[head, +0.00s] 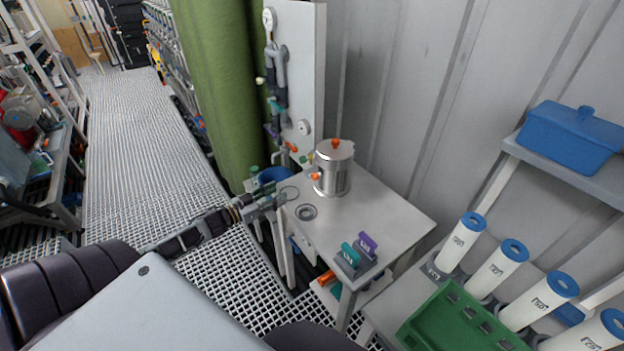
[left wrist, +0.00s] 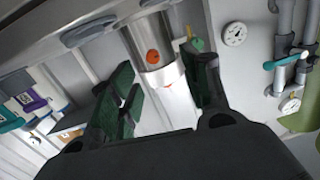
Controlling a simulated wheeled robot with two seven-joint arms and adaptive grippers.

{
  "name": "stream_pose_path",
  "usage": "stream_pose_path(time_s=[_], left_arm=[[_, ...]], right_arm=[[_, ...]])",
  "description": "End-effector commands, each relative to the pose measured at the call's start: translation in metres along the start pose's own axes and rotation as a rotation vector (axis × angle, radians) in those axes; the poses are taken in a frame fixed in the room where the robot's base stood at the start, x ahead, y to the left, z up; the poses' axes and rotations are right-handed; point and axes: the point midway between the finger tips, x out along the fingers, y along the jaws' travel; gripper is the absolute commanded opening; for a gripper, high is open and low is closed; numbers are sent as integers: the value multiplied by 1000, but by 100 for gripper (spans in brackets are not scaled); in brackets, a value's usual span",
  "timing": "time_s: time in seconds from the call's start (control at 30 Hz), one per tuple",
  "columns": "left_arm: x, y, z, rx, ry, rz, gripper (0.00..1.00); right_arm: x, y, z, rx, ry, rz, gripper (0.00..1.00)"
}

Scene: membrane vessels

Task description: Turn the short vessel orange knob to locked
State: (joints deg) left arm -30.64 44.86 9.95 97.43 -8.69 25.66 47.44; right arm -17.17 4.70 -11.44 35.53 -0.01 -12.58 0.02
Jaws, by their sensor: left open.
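The short vessel (head: 333,172) is a shiny steel cylinder standing upright on the grey table. It has one orange knob on its lid (head: 336,143) and another orange knob low on its side (head: 315,177). My left gripper (head: 284,197) is open and empty at the table's left edge, left of the vessel and apart from it. In the left wrist view the vessel (left wrist: 150,30) shows beyond and between the dark green fingers of the gripper (left wrist: 165,95), with a round orange knob (left wrist: 153,57) facing the camera. My right gripper is not in view.
A white panel with pipes and gauges (head: 304,80) stands behind. A blue bucket (head: 273,175) is at the left.

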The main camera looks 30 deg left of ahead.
Motion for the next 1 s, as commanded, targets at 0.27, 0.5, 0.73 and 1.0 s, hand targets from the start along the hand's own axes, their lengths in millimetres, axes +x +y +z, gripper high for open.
stream_pose_path(time_s=[0.27,0.5,0.73,1.0], left_arm=[[-1,12,-10,-165,43,57,48],[-1,13,-11,-256,44,65,48],[-1,13,-11,-259,44,65,48],[2,13,-12,-258,45,65,48]], right_arm=[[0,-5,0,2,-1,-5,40],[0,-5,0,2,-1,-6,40],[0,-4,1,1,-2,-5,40],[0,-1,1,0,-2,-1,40]])
